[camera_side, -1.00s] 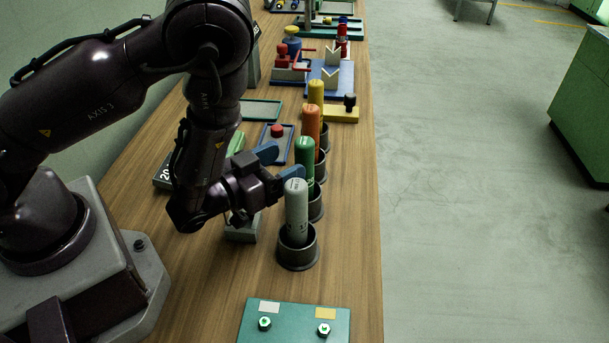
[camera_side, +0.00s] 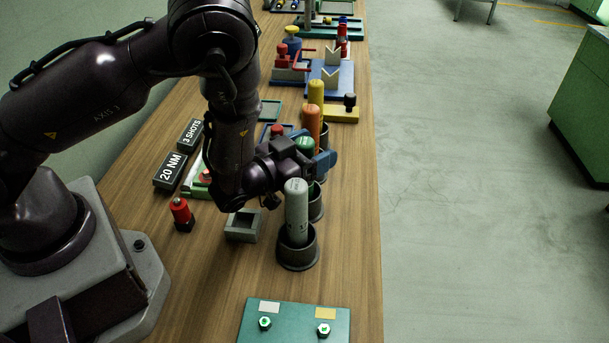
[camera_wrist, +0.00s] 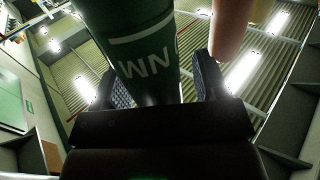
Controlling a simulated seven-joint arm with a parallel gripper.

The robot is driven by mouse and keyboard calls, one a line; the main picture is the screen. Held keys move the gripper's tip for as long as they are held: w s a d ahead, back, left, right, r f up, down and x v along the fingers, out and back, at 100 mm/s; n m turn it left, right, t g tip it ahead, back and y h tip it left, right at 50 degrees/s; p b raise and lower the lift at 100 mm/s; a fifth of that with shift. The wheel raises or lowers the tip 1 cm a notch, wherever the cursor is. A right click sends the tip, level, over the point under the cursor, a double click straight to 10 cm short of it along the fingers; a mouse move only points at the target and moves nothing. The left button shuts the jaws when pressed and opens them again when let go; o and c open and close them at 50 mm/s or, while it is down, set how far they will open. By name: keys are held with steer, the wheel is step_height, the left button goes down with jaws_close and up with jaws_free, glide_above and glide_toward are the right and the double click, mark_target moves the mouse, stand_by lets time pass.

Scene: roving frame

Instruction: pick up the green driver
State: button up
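The green driver (camera_side: 304,144) stands upright in a dark cup (camera_side: 316,203), in the row between the grey and orange drivers. In the side view only its top shows above my gripper (camera_side: 307,160). In the wrist view the green driver (camera_wrist: 150,60) rises between the two blue fingers of my gripper (camera_wrist: 163,88). A gap shows between the driver and the right finger, so the gripper is around it but not closed on it. Contact at the left finger is unclear.
The grey driver (camera_side: 297,208) stands close in front, and the orange driver (camera_side: 312,119) and yellow driver (camera_side: 316,92) stand behind. A grey open box (camera_side: 243,226), a red-capped piece (camera_side: 181,212) and a green plate (camera_side: 294,326) lie nearby. The bench's right strip is clear.

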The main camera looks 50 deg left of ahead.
jaws_close()
steer(key=shift+r, duration=0.1)
step_height(320, 180, up, 9)
steer(key=s+a+r+n+g+y, duration=0.1)
steer(key=s+a+n+g+y, duration=1)
steer(key=s+a+n+y, duration=0.3)
steer(key=shift+a+r+g+y, duration=0.4)
steer(key=shift+a+y, duration=1.1)
steer(key=shift+a, duration=0.85)
